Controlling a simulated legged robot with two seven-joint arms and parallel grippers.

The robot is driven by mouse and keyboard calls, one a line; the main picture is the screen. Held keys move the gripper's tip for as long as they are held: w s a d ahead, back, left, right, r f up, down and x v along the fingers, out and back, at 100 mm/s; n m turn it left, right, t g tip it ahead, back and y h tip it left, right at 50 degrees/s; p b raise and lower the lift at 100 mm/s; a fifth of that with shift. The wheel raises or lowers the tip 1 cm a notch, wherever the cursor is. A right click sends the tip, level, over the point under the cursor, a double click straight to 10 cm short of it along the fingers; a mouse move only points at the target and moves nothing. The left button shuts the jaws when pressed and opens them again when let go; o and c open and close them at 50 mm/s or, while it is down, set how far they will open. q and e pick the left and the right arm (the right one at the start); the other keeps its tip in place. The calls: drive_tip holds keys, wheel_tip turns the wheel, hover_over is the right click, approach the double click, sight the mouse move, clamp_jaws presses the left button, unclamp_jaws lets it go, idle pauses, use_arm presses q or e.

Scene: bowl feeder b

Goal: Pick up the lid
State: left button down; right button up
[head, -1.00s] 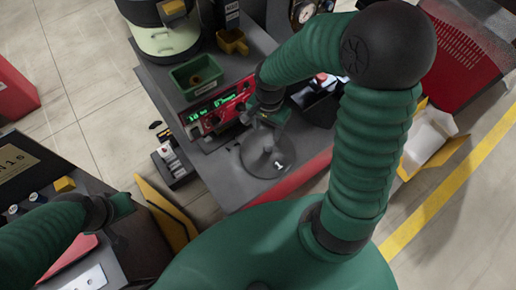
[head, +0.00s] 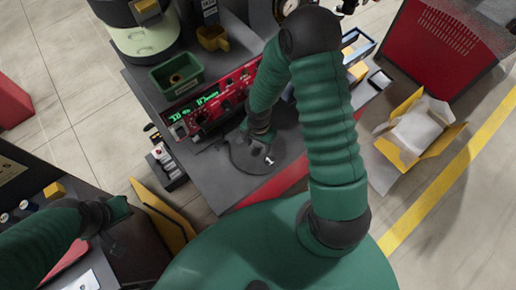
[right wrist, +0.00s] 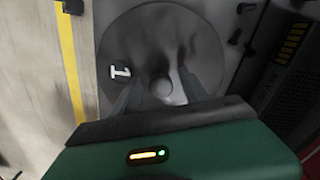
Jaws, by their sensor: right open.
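The lid is a round dark grey disc (head: 275,162) with a white "1" mark, lying on the grey bench top. In the right wrist view the lid (right wrist: 130,38) fills the upper middle, with a small round knob (right wrist: 162,88) near its centre. My right gripper (head: 250,142) is over the lid in the head view. In the right wrist view its two dark fingers are spread apart, one on each side of the knob (right wrist: 162,92), with nothing held. I cannot tell whether they touch the lid. My left gripper (head: 122,207) is at the lower left, away from the lid; its jaws are unclear.
A red device with green digits (head: 210,103) stands behind the lid. A green bin (head: 176,74) and a yellow scoop-like cup (head: 213,38) are further back. An open yellow-edged box (head: 420,130) is on the right, off the bench.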

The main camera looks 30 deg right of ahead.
drive_tip(key=shift+s+d+f, duration=0.1)
drive_tip(key=shift+d, duration=0.05)
drive_tip(key=shift+c, duration=1.6)
drive_tip(key=shift+a, duration=0.55)
clamp_jaws()
use_arm(q)
drive_tip(key=shift+a+f, duration=0.1)
drive_tip(key=shift+a, duration=0.2)
use_arm(e)
drive_tip(key=shift+d, duration=0.1)
use_arm(q)
drive_tip(key=shift+d, duration=0.2)
use_arm(e)
drive_tip(key=shift+d, duration=0.15)
